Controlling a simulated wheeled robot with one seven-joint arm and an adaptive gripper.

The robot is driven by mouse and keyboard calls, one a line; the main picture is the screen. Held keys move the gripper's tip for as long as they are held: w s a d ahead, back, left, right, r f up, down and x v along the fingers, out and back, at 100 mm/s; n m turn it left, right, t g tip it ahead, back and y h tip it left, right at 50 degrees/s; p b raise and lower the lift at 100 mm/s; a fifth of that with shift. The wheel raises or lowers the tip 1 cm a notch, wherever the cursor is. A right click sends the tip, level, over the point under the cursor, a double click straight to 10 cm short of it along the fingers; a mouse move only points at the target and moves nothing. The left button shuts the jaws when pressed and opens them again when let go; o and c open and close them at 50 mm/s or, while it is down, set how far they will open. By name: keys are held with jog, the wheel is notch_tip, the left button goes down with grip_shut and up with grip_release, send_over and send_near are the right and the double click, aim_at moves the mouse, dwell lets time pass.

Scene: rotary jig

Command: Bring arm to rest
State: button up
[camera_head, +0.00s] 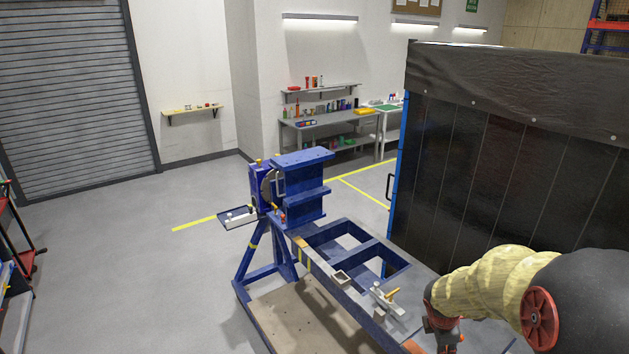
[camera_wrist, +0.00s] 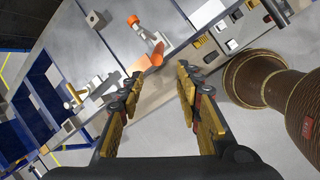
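My gripper (camera_wrist: 157,78) is open in the wrist view. Its two fingers stand apart with nothing between them, above the grey top of the jig's bench. In the head view my arm (camera_head: 500,275), in a yellow sleeve, enters from the lower right over the near end of the blue rotary jig (camera_head: 305,195). A red and black part (camera_head: 440,322) hangs below the sleeve. I cannot clearly make out the fingers there. In the wrist view the blue jig frame (camera_wrist: 40,90) lies to the left of the fingers.
A small orange and white fixture (camera_wrist: 148,38) stands on the bench beyond the fingertips. A clamp with a yellow handle (camera_head: 388,297) sits on the jig. A dark curtained booth (camera_head: 500,170) rises at the right. A brown flared body (camera_wrist: 265,80) is right of the fingers. Open floor (camera_head: 130,260) lies left.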

jog(key=s+a+f+m+t+y+b, duration=0.1)
jog(key=s+a+f+m+b, duration=0.1)
jog(key=s+a+m+b, duration=0.6)
jog(key=s+a+f+m+t+y+b, duration=0.1)
jog(key=s+a+m+b, duration=0.7)
jog(key=s+b, duration=0.8)
jog(key=shift+f+m+t+y, duration=0.4)
jog(key=shift+f+m+y, duration=0.3)
jog(key=shift+f, duration=0.1)
